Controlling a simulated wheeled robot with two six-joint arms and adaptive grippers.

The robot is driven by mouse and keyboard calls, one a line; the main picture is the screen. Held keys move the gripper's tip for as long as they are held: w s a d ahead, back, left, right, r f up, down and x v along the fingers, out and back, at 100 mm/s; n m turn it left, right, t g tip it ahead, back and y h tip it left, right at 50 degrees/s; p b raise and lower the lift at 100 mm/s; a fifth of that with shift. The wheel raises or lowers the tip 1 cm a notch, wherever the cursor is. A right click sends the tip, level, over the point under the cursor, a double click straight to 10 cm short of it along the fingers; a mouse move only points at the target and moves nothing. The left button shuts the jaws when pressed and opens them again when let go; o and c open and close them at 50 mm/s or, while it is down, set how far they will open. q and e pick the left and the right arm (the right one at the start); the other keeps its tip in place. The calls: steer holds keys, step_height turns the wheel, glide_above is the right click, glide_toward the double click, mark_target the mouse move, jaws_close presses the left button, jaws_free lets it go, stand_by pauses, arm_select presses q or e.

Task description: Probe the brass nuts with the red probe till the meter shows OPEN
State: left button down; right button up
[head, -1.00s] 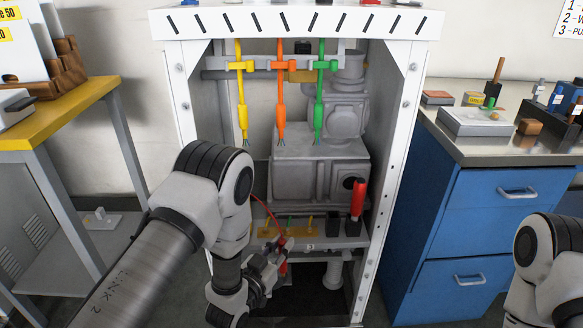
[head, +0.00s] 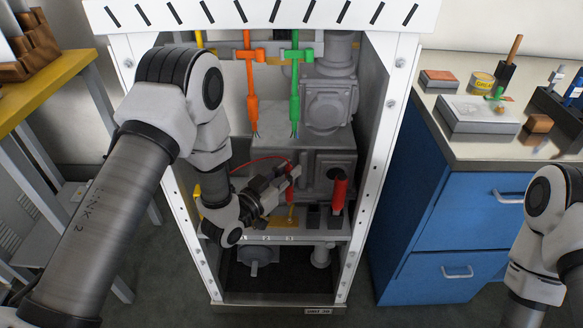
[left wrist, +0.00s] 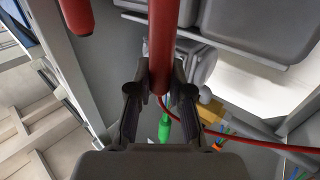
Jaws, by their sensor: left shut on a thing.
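The red probe (head: 294,172) is held in my left gripper (head: 286,180), inside the white frame and above the lower shelf. In the left wrist view the red probe (left wrist: 162,40) stands between the two fingers of the gripper (left wrist: 160,78), which is shut on it. A red cable runs from the probe. A yellow plate (head: 286,219) lies on the shelf under the gripper, partly hidden by it. I cannot make out brass nuts or a meter reading. My right gripper is not in view; only part of that arm shows at the right edge.
A second red handle (head: 339,187) stands in a black holder to the right of the probe. An orange tool (head: 251,85) and a green tool (head: 295,80) hang above, before grey machinery (head: 325,165). The white frame posts (head: 384,130) bound the space. A blue cabinet (head: 450,225) stands right.

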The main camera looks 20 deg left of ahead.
mark_target(287, 191)
arm_select(q)
steer(key=shift+w+d+f, duration=0.1)
steer(key=shift+f, duration=0.35)
step_height(287, 191, down, 4)
steer(key=b, duration=0.3)
steer(key=shift+f+b, duration=0.2)
steer(key=shift+b, duration=0.15)
steer(key=shift+f, duration=0.5)
stand_by(1.2)
step_height(287, 191, up, 5)
steer(key=p, duration=0.3)
steer(key=shift+p, duration=0.3)
stand_by(0.8)
